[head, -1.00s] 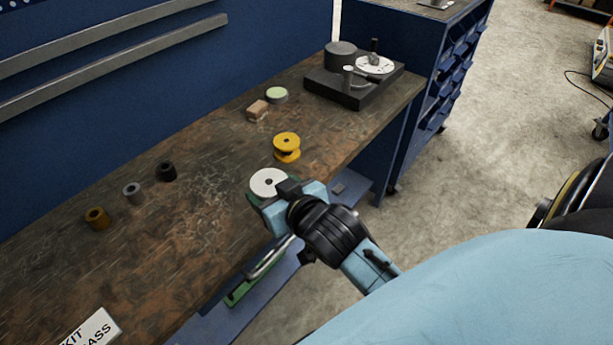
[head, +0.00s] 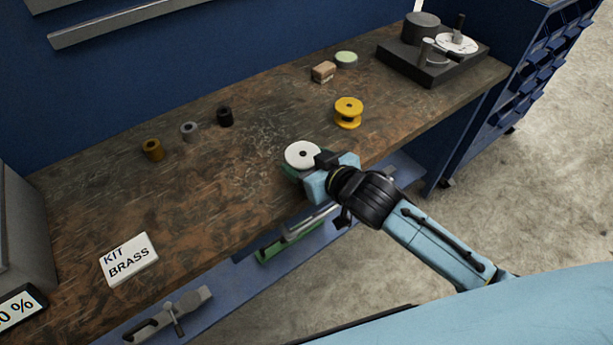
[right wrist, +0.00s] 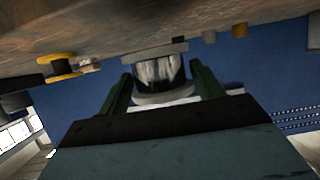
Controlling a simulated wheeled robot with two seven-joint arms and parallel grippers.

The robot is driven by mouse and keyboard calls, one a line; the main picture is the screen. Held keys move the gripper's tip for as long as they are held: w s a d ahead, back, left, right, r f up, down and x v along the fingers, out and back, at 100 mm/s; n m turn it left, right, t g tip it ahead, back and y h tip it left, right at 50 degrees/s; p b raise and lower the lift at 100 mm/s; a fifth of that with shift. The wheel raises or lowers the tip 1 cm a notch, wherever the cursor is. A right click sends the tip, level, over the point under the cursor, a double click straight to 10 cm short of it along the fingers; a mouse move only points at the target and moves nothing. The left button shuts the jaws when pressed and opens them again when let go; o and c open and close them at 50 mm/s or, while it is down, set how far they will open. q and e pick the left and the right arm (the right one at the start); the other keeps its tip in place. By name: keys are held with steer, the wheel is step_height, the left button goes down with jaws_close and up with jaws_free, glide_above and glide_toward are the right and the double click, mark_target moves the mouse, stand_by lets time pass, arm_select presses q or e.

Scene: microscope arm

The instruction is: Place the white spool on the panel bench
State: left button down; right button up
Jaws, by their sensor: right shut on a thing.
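The white spool (head: 302,154) is at the front edge of the panel bench (head: 215,195), seen from above in the head view. My right gripper (head: 302,170) is shut on it. In the right wrist view, which looks upside down, the spool (right wrist: 160,73) sits between my two green fingers, with the bench underside-up above it (right wrist: 120,25). I cannot tell whether the spool touches the bench top. My left gripper is not in view.
A yellow spool (head: 348,113) stands to the right of the white one. Brass (head: 152,149), grey (head: 189,131) and black (head: 225,116) collars stand to the left. A "KIT BRASS" card (head: 129,259) lies front left. The bench middle is clear.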

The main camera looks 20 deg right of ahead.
steer(key=shift+f+b, duration=0.45)
steer(key=shift+f, duration=1.55)
steer(key=shift+f, duration=0.1)
steer(key=o, duration=1.1)
steer(key=shift+r, duration=0.2)
steer(key=p+v, duration=0.1)
steer(key=v, duration=1.1)
steer(key=shift+f+p, duration=0.15)
steer(key=shift+p, duration=0.15)
